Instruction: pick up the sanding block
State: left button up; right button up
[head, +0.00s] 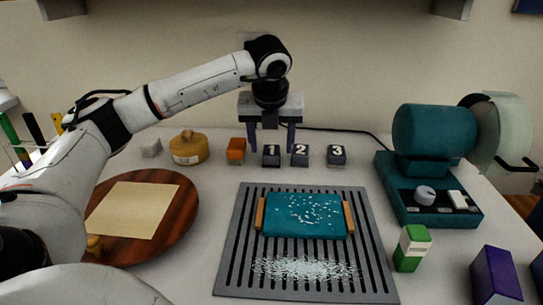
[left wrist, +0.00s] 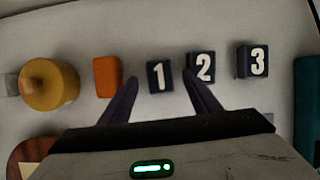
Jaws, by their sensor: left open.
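No block is labelled as the sanding block, so I cannot tell for sure which it is. A plain orange block (head: 236,150) stands in the back row; it also shows in the left wrist view (left wrist: 107,77). Right of it stand dark blocks numbered 1 (head: 271,156), 2 (head: 300,156) and 3 (head: 337,156). My left gripper (head: 271,150) is open and empty, pointing down. In the left wrist view, block 1 (left wrist: 160,77) lies between its fingertips (left wrist: 160,79); how far above it they are is unclear. My right gripper is not in view.
A yellow lidded pot (head: 188,148) and a small grey block (head: 150,148) stand left of the orange block. A slatted grey rack (head: 232,245) holds a teal slab (head: 300,215) in front. A teal machine (head: 432,140) stands right, a round wooden board (head: 185,215) left.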

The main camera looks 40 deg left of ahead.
aim_at(271, 151)
pick_arm(q)
jog(key=shift+x, duration=1.5)
jog(key=c, duration=1.2)
jog(key=shift+o, duration=0.2)
notch_tip(271, 151, up, 10)
jog(key=shift+o, duration=1.2)
jog(key=shift+s, duration=0.1)
jog(key=shift+c, duration=0.5)
